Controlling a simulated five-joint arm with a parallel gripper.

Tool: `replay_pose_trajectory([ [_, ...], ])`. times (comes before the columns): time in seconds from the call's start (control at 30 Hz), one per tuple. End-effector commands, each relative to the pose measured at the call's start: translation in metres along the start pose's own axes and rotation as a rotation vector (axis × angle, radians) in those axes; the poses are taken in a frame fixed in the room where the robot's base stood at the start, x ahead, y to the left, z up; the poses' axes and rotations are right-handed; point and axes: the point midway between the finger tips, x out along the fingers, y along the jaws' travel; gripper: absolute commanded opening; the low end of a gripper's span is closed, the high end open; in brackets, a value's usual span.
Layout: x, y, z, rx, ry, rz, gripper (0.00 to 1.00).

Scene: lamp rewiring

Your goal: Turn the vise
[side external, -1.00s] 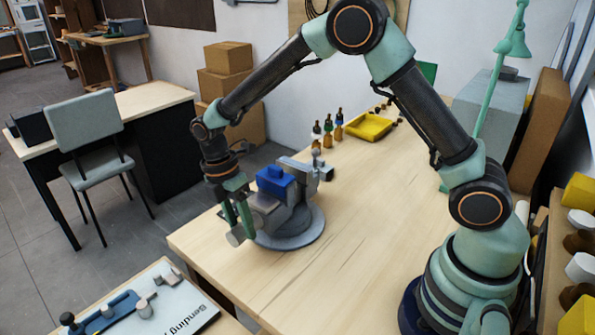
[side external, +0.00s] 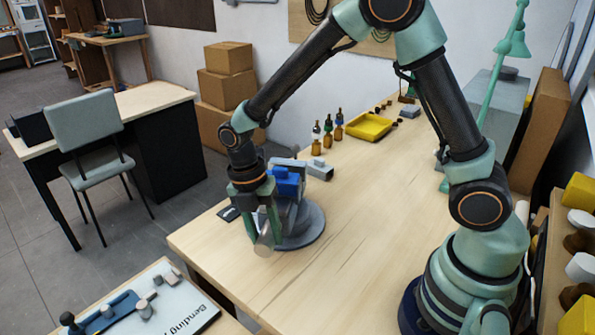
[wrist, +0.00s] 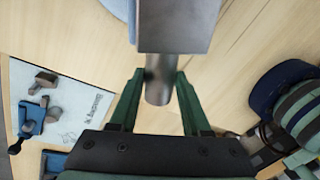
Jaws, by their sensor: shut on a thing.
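The grey vise (side external: 290,216) stands on a round grey base (side external: 311,236) near the table's left edge in the side view. A blue block (side external: 288,183) sits at its jaws. My gripper (side external: 266,232) points down at the vise's near end. It is shut on the grey cylindrical end of the vise (side external: 263,246), with one green finger on each side. In the wrist view, the cylinder (wrist: 158,85) lies between the fingertips of my gripper (wrist: 157,77), and the grey vise body (wrist: 178,28) extends beyond it. My gripper hides part of the vise in the side view.
Small bottles (side external: 328,132) and a yellow tray (side external: 368,126) stand at the back of the wooden table (side external: 360,215). Its middle and front are clear. A bending-fixture board (side external: 140,303) lies at the lower left. A green lamp (side external: 500,60) stands at right.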

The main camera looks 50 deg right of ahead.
Motion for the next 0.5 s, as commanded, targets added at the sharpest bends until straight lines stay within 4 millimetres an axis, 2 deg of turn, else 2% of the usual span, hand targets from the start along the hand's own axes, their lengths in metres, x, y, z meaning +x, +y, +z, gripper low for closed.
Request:
replay_pose_trajectory([
  [0.5, 0.0027, -0.0094, -0.0026, -0.059, 0.002, -0.008, 0.00],
])
